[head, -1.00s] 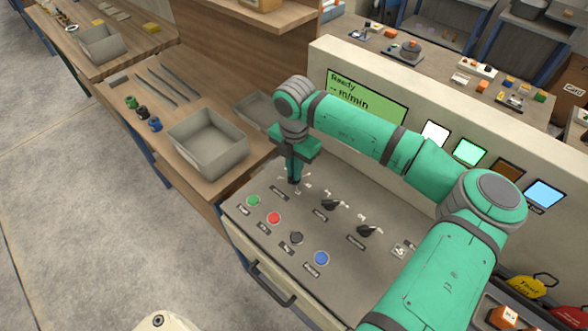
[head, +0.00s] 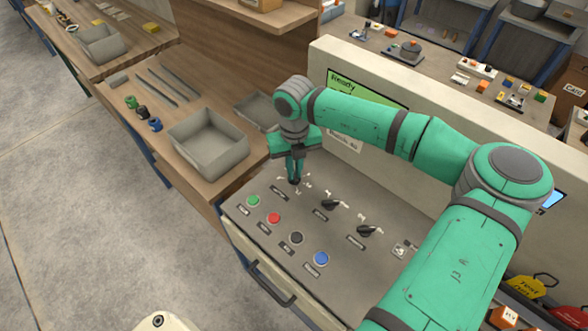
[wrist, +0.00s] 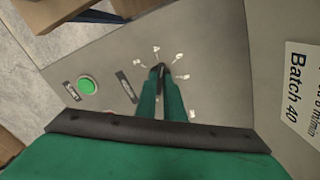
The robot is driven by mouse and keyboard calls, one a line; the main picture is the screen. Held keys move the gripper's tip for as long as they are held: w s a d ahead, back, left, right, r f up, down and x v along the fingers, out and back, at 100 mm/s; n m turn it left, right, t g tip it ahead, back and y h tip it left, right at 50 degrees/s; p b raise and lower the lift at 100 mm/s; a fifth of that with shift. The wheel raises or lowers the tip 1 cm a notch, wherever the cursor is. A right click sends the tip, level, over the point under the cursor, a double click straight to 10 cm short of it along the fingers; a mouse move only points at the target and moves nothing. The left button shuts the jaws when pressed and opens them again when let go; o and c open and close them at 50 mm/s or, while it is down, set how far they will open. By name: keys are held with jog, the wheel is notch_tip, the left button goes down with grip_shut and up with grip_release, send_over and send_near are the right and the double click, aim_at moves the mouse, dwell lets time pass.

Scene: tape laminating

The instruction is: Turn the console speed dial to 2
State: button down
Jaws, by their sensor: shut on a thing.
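The console (head: 338,268) has a sloped grey panel with several controls. A dial (wrist: 160,67) with a dark pointer sits at the panel's far left, ringed by white marks. My gripper (head: 294,181) points down at it, and in the wrist view the green fingers (wrist: 161,92) are closed on the dial's knob. The fingers hide most of the knob. The marks' numbers and the dial's label are too small to read surely. Two more black dials, a middle one (head: 330,203) and a right one (head: 367,230), stand along the same row.
A green button (head: 253,201), red button (head: 274,218), black button (head: 296,238) and blue button (head: 321,258) line the panel's front. The upright display wall (head: 420,150) rises behind. A grey bin (head: 208,142) stands left on the wooden bench.

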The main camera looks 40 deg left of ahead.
jog(key=n, duration=1.3)
dwell(0.5)
jog(key=c, duration=1.9)
grip_release()
jog(key=shift+o, duration=0.2)
jog(key=shift+r, duration=0.1)
notch_tip(320, 180, up, 11)
